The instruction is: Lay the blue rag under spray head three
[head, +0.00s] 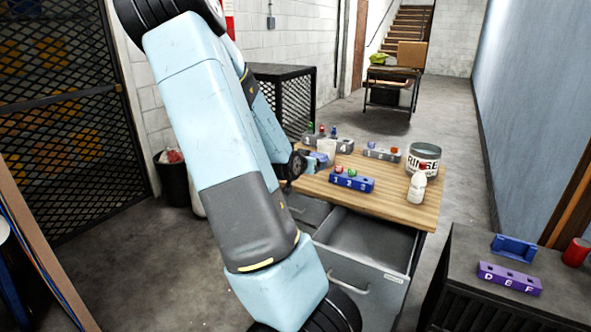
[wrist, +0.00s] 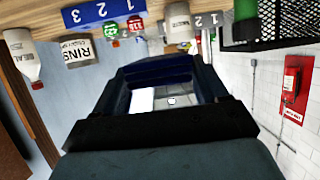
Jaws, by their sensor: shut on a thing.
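My gripper (head: 302,164) is at the left edge of the wooden worktop, partly hidden behind my arm. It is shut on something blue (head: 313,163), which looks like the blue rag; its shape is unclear. In the wrist view a dark blue band (wrist: 160,76) shows between the jaws. A blue block (head: 345,183) numbered 1, 2, 3 stands on the worktop to the right of my gripper, with a red and a green top on it. It also shows in the wrist view (wrist: 100,13). I cannot make out which part is spray head three.
The worktop (head: 400,208) also holds a RINSE jar (head: 423,157), a white bottle (head: 417,188), and a grey block (head: 381,153). Small bottles stand behind my gripper. A drawer (head: 375,240) below is open. A dark bench at right holds a purple D E F block (head: 510,278).

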